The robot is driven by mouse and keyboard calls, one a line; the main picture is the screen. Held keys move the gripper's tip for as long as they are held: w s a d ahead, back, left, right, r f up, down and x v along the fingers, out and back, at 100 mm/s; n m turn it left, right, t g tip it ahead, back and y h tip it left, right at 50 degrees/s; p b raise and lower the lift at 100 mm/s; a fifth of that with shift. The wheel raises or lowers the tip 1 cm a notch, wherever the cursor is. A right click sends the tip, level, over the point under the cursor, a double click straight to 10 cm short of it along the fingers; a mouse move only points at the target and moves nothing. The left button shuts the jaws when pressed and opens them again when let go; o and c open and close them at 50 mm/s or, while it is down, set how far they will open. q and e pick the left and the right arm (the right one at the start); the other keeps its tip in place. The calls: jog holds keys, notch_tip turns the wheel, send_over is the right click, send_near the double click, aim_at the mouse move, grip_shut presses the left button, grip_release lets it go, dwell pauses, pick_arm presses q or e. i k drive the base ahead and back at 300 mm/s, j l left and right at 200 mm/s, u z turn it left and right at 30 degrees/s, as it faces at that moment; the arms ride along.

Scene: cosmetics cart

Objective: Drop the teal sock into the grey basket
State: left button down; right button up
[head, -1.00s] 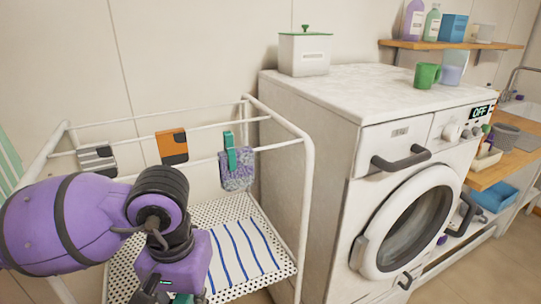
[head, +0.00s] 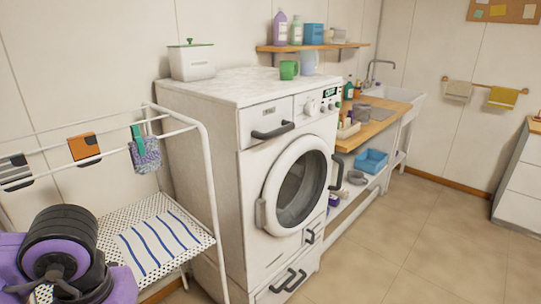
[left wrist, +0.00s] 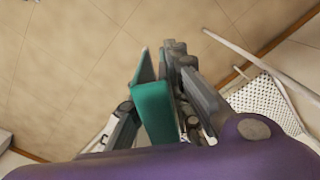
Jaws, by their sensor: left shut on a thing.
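The teal sock (left wrist: 152,108) shows in the left wrist view as a folded teal piece between the fingers of my left gripper (left wrist: 170,85). The gripper is shut on it and holds it above the tan floor. In the head view only my purple left arm shows at the lower left; its fingers and the sock are out of frame. I cannot clearly identify the grey basket in either view. My right gripper is not in view.
A white drying rack (head: 205,165) with clipped cloths stands at the left, beside the washing machine (head: 245,180). A wooden counter (head: 375,125) with a blue bin (head: 371,160) below is farther right. The tiled floor (head: 410,240) at right is clear.

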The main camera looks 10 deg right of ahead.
aim_at(361, 114)
jog(key=j+z, duration=0.15)
jog(key=z, duration=1.1)
